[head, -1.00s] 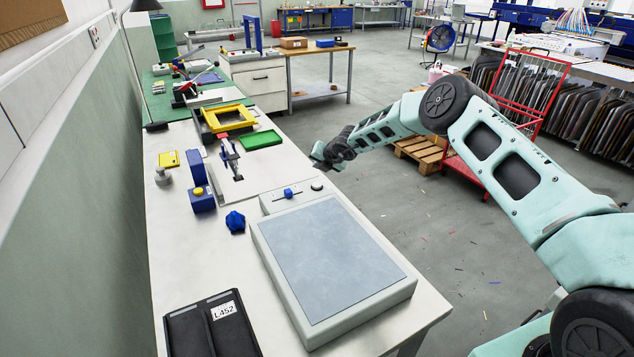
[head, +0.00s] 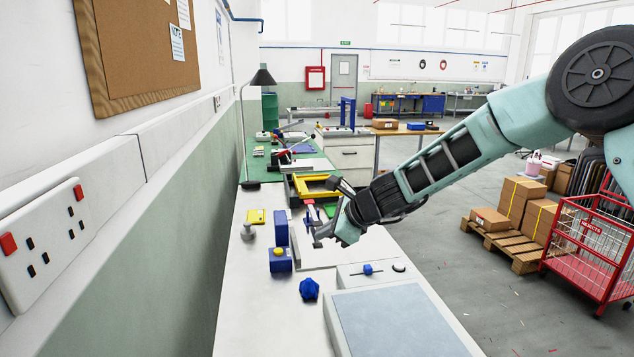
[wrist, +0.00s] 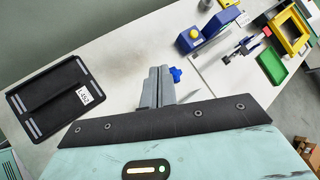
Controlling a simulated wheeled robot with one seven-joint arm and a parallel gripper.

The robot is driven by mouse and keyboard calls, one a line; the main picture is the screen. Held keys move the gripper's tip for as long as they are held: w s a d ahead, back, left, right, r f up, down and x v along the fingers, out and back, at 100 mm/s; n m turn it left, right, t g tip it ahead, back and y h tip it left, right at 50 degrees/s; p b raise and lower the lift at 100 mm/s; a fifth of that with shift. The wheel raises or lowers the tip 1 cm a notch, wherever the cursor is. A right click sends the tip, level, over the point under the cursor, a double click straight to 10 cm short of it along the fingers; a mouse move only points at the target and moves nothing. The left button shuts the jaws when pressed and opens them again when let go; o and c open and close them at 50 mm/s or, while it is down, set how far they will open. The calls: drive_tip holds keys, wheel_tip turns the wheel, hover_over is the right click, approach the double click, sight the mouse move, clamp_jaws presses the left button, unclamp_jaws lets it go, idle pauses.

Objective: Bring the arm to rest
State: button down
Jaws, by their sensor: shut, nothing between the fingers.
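My gripper (head: 331,236) reaches in from the right in the head view, above the white bench (head: 240,300). In the wrist view its fingers (wrist: 157,86) are together with nothing between them. A blue knob-like part (head: 309,290) lies on the bench in front of the gripper. In the wrist view this blue part (wrist: 175,75) shows just beyond the fingertips, partly hidden by them.
A blue block with a yellow button (head: 280,260), a yellow frame (head: 316,186) and a grey flat-topped device (head: 400,325) stand on the bench. A pallet of boxes (head: 505,240) and red cart (head: 590,255) stand right.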

drive_tip(key=s+a+n+g+h+b, duration=0.25)
drive_tip(key=s+n+g, duration=0.25)
drive_tip(key=s+n, duration=1.5)
drive_tip(key=s+d+f+n+h+b, duration=0.1)
drive_tip(key=s+d+n+h, duration=0.1)
drive_tip(key=s+d, duration=0.5)
drive_tip(key=s+d+f+n+h+b, duration=0.1)
drive_tip(key=s+d+n, duration=0.4)
drive_tip(key=s, duration=1.1)
drive_tip(key=d+f+h, duration=0.1)
drive_tip(key=d, duration=0.1)
drive_tip(key=shift+s+d+g+h, duration=0.15)
drive_tip(key=shift+d+g+h, duration=0.2)
drive_tip(key=shift+g, duration=0.05)
